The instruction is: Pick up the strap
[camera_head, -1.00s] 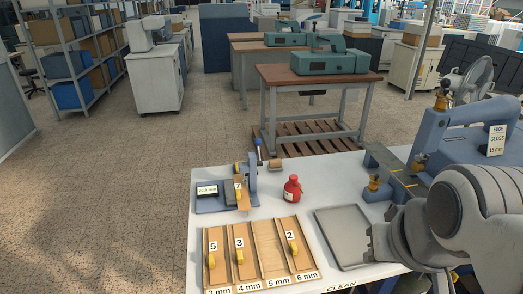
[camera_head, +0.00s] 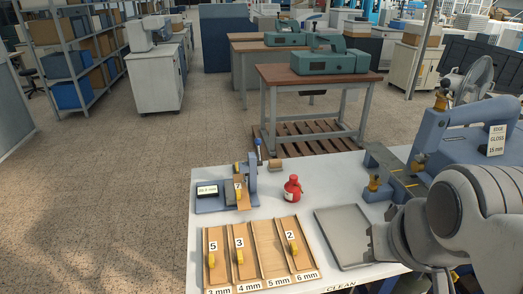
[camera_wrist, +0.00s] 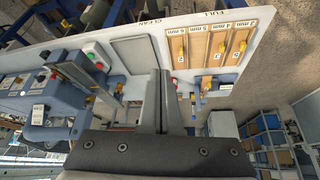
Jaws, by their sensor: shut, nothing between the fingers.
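One tagged 7 (camera_head: 239,190) is at the blue gauge (camera_head: 212,202) with a small display. Others, tagged 5 (camera_head: 212,259), 3 (camera_head: 239,255) and 2 (camera_head: 292,249), lie in the slotted wooden rack (camera_head: 260,249), whose slots are labelled 3 mm to 6 mm. My gripper (camera_wrist: 163,74) is shut and empty in the wrist view, above the bench and apart from the rack and gauge. In the head view my arm hides the bench's right side.
A red bottle (camera_head: 292,188) stands behind the rack. An empty grey tray (camera_head: 346,236) lies right of it. A blue machine (camera_head: 465,140) marked EDGE GLOSS 15 mm fills the right end. Bare white bench (camera_head: 325,181) shows between bottle and machine.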

